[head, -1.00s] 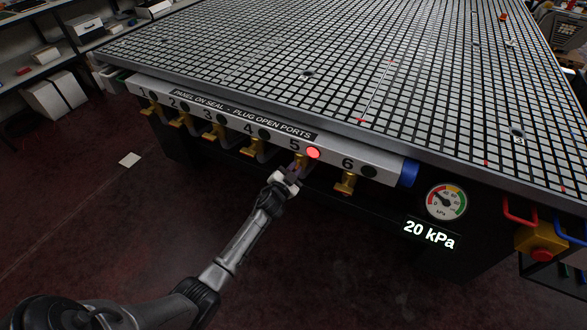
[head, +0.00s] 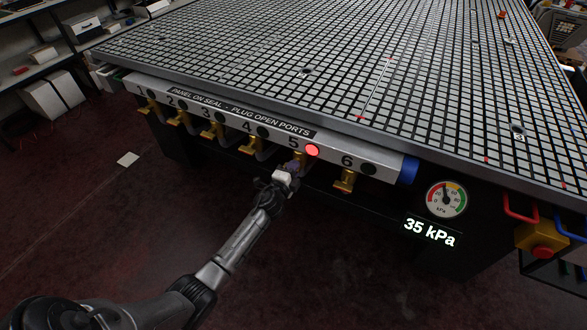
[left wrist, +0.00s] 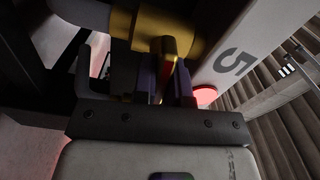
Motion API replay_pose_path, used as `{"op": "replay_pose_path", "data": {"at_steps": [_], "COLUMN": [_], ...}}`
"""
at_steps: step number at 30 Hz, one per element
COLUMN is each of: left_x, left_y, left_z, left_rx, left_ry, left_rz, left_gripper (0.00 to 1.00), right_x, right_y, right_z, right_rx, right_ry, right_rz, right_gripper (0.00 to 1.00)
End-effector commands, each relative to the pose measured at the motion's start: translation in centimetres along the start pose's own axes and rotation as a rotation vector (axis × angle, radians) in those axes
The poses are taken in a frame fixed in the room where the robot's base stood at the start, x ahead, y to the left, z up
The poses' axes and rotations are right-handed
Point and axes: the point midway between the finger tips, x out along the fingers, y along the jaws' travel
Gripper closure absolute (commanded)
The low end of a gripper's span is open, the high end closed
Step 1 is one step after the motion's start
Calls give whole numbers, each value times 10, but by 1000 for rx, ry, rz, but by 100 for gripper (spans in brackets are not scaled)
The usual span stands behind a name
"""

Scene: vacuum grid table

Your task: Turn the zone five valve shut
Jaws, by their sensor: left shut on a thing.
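The zone five valve (head: 300,160) is a brass valve under the number 5 on the white manifold (head: 222,112). A red lamp (head: 312,150) is lit beside that number. My left gripper (head: 291,168) is at this valve and shut on its handle. In the left wrist view the brass valve body (left wrist: 150,25) is at the top, and its yellow handle (left wrist: 170,52) stands between the dark fingers of the left gripper (left wrist: 167,82). The fingers hide part of the handle. The display (head: 430,232) reads 35 kPa, and a round gauge (head: 446,199) is above it. My right gripper is not in view.
Other brass valves hang along the manifold, with the zone six valve (head: 345,180) close to the right. The grid table top (head: 330,60) overhangs above. A red button on a yellow box (head: 542,250) is at the right.

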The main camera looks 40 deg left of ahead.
Motion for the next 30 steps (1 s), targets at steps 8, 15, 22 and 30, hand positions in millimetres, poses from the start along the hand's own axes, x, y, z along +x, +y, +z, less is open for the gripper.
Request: {"op": "replay_pose_path", "data": {"at_steps": [8, 15, 22, 30], "left_x": [0, 0, 0, 0], "left_y": [1, 1, 1, 1], "left_z": [1, 1, 1, 1], "left_rx": [109, 143, 148, 148], "left_ry": [-1, -1, -1, -1], "left_rz": [0, 0, 0, 0], "left_gripper": [100, 100, 100, 78], "right_x": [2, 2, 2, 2], "right_y": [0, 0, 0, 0], "right_z": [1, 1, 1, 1], "right_rx": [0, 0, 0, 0], "right_ry": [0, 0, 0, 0], "right_rz": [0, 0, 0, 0], "right_gripper": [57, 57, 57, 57]}}
